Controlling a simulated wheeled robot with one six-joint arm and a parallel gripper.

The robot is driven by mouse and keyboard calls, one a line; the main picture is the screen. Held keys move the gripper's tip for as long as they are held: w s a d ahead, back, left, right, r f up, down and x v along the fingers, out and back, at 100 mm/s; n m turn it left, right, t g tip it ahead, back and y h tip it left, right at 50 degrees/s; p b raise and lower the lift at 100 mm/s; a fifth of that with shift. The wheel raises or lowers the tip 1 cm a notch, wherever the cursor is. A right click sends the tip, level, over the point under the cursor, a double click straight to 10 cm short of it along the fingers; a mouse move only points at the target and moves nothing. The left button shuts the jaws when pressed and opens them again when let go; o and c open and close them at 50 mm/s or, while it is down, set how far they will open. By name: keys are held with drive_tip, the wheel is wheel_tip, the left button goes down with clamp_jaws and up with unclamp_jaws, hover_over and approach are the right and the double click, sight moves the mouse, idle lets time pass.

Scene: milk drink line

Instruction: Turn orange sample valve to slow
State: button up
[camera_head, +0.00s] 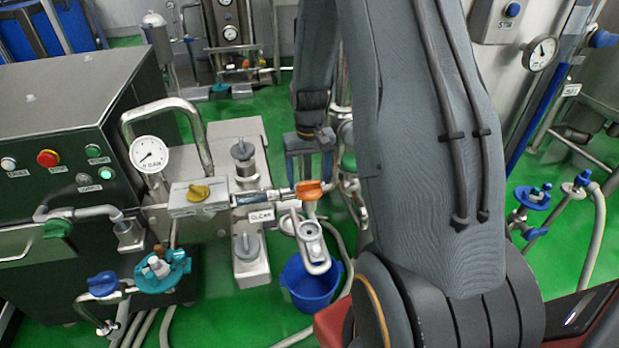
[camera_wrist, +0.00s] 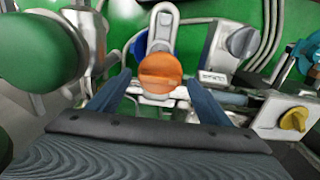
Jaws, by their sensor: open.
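The orange sample valve (camera_head: 309,190) sits at the end of a metal pipe in the middle of the head view, above a blue bucket. In the wrist view the orange valve knob (camera_wrist: 160,72) is round with a raised ridge. My gripper (camera_wrist: 158,88) is open, with one blue-grey finger on each side of the orange knob; contact cannot be seen. In the head view my gripper (camera_head: 308,160) appears just behind the valve. Any setting marks on the valve are not readable.
A yellow knob (camera_head: 198,193), a grey knob (camera_wrist: 243,42) and a pressure gauge (camera_head: 149,154) are close by on the left in the head view. A blue bucket (camera_head: 311,284) stands below on the green floor. Hoses run around it.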

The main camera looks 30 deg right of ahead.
drive_tip(key=shift+f, duration=0.45)
drive_tip(key=c, duration=1)
drive_tip(key=shift+c, duration=0.2)
drive_tip(key=shift+n, duration=0.4)
drive_tip(key=shift+r+n+p, duration=0.1)
drive_tip(key=shift+n+p, duration=0.65)
drive_tip(key=shift+n, duration=1.65)
drive_tip(key=o, duration=1)
